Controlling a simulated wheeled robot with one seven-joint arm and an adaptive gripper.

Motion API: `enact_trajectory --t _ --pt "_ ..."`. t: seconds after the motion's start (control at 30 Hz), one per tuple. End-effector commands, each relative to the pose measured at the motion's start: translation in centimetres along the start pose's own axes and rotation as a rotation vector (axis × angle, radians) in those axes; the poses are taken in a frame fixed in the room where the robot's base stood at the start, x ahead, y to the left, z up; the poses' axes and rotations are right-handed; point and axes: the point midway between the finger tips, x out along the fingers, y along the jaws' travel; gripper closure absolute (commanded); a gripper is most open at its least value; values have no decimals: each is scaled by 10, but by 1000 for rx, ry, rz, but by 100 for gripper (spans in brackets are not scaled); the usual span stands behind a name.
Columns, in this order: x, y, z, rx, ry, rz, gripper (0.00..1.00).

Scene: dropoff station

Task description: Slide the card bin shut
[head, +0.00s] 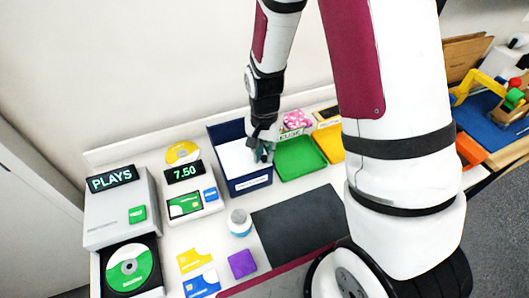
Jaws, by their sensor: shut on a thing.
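The card bin (249,186) is a dark blue box with a white label on its front, at the back middle of the counter. A white panel (233,157) covers much of its top; a dark strip shows at its right side. My gripper (263,155) points down at the bin's right part. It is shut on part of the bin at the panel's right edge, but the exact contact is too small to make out.
A green tray (299,158) stands close right of the bin. Left are a card reader (186,203) reading 7.50 and a PLAYS disc machine (117,213). In front are a small jar (239,222), a dark mat (298,225), a purple block (242,263) and cards (194,260).

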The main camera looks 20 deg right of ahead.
Motion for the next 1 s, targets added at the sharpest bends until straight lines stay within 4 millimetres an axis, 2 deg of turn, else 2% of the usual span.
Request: enact_trajectory --t 0.27,0.3,0.37,0.4,0.77,0.87,1.0 --pt "0 2 3 0 -5 5 100" --pt "0 2 3 0 -6 5 78" --pt "0 2 3 0 -6 5 65" --pt "0 2 3 0 -6 5 63" --pt "-4 1 1 0 -1 1 63" --pt "-15 0 0 -1 1 -1 63" --pt "-41 0 0 -1 3 -2 63"
